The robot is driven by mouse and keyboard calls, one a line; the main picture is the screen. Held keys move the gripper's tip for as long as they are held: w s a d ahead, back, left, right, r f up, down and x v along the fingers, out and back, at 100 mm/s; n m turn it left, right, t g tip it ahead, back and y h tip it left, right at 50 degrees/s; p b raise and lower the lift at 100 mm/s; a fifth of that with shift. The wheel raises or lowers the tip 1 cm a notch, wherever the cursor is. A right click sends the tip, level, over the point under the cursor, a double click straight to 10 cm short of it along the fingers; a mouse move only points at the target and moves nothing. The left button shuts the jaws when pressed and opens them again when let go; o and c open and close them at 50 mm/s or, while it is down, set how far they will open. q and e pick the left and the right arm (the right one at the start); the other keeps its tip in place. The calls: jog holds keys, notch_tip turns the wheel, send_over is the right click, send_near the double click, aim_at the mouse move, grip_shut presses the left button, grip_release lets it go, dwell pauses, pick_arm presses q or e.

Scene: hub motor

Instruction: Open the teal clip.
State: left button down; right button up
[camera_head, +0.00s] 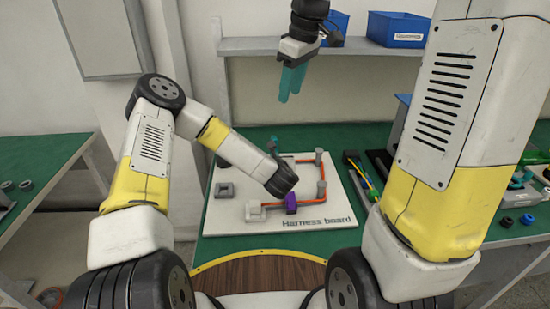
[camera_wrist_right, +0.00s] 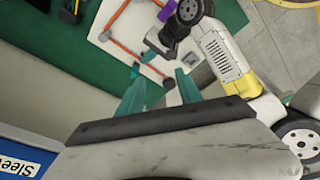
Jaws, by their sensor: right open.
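The white harness board (camera_head: 334,217) lies on the green table with an orange cable (camera_head: 322,174) routed round it. A small teal patch at the cable's far run, which seems to be the teal clip (camera_head: 273,142), also shows in the right wrist view (camera_wrist_right: 135,71). I cannot tell whether it is open, or whether part of the teal is a left fingertip. My left gripper (camera_head: 274,155) is near it, mostly hidden behind its own wrist. My right gripper (camera_head: 291,84) is open and empty, high above the table behind the board; its teal fingers also show in the right wrist view (camera_wrist_right: 160,91).
A purple clip (camera_head: 291,203) sits on the near cable run. Grey blocks (camera_head: 225,190) stand on the board's left. A dark tray with coloured strips (camera_head: 361,172) lies right of the board. A shelf (camera_head: 255,46) with blue bins (camera_head: 398,29) is behind my right gripper.

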pick_arm(q)
jog(key=shift+w+r, duration=0.1)
jog(key=shift+r, duration=0.05)
jog(key=shift+w+r+g, duration=0.35)
jog(key=shift+r+g, duration=0.2)
jog(key=shift+g, duration=0.35)
jog(key=shift+f, duration=0.1)
pick_arm(e)
jog(key=s+d+f+m+t, duration=0.1)
jog(key=s+m, duration=0.4)
jog(key=s, duration=0.5)
jog(key=s+d+m+t, duration=0.3)
jog(key=s+d+m, duration=0.1)
jog(key=s, duration=0.7)
jog(key=shift+d+f+m, duration=0.15)
jog(key=shift+f+m, duration=0.2)
jog(key=shift+m, duration=0.05)
